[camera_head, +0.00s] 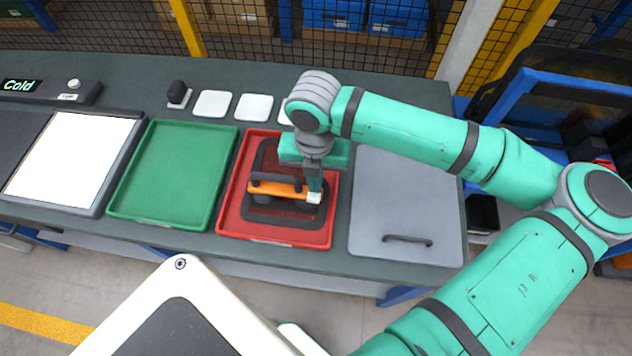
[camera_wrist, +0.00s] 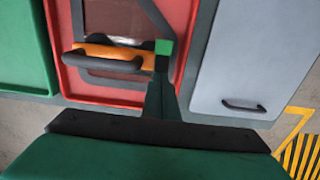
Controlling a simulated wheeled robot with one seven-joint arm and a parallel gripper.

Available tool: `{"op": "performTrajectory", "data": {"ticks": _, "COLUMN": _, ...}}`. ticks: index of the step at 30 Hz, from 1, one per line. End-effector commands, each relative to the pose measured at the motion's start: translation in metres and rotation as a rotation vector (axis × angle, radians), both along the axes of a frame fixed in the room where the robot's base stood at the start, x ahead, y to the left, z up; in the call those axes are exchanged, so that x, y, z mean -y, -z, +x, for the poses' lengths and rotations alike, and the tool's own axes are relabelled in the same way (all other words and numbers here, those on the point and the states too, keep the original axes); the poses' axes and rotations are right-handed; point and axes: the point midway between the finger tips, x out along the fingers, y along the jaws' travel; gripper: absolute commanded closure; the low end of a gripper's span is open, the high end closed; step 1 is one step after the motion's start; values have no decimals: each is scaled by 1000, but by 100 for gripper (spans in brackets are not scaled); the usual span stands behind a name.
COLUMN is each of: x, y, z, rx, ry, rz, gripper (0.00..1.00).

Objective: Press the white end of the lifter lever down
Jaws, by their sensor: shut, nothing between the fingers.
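The orange lifter (camera_head: 268,189) with its dark grip lies across a dark-framed door panel (camera_head: 288,236) in the red tray (camera_head: 325,236). Its white end (camera_head: 314,198) is at the right, just below my fingertips in the head view. My gripper (camera_head: 314,188) points down, shut and empty, over that end. The orange lifter also shows in the wrist view (camera_wrist: 125,52), where my fingers hide much of its right end. I cannot tell whether the fingertips touch the white end, or how far the lever is tilted.
A green tray (camera_head: 172,175) lies to the left and a grey panel with a dark handle (camera_head: 405,205) to the right. A lit white panel (camera_head: 75,158) is at the far left. White pads (camera_head: 253,107) and a small dark knob (camera_head: 177,95) line the back of the bench.

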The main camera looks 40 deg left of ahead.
Motion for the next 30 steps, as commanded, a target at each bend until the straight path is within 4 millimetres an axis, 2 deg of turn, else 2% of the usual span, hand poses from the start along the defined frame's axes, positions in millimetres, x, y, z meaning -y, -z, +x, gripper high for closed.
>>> {"op": "performTrajectory", "data": {"ticks": 21, "x": 0, "y": 10, "z": 0, "rx": -1, "ry": 0, "rz": -1, "gripper": 100}}
{"op": "performTrajectory", "data": {"ticks": 30, "x": 0, "y": -4, "z": 1, "rx": 1, "ry": 1, "rz": 0, "gripper": 100}}
